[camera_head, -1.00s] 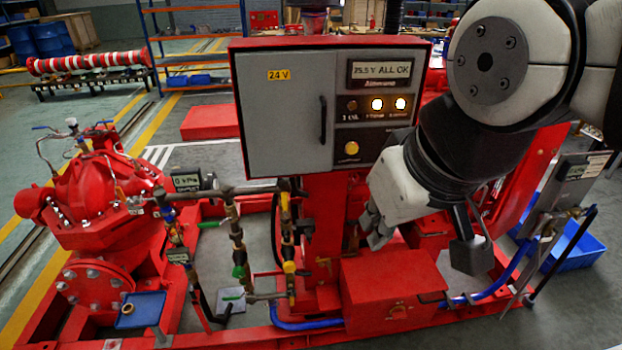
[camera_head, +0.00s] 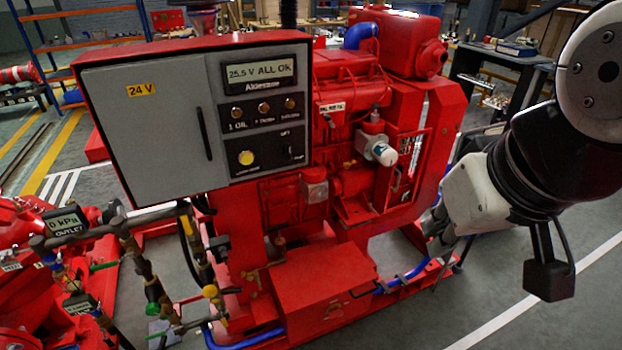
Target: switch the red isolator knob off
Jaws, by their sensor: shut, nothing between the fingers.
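The red box (camera_head: 318,285) sits low on the red skid frame, below the control cabinet. A small knob-like fitting (camera_head: 362,291) shows on its right-hand face, seen at a steep slant. I take it for the isolator knob, but its position cannot be read. My gripper (camera_head: 437,235) is to the right of the box, near the skid's right end, pointing down and left. It is shut and empty, apart from the box and the fitting.
The grey control cabinet (camera_head: 150,130) has a display reading "25.5 V ALL OK". The red engine (camera_head: 345,170) stands behind the box. Pipes and valves (camera_head: 150,285) crowd the left. A blue hose (camera_head: 405,277) runs along the skid. The floor at right (camera_head: 500,290) is clear.

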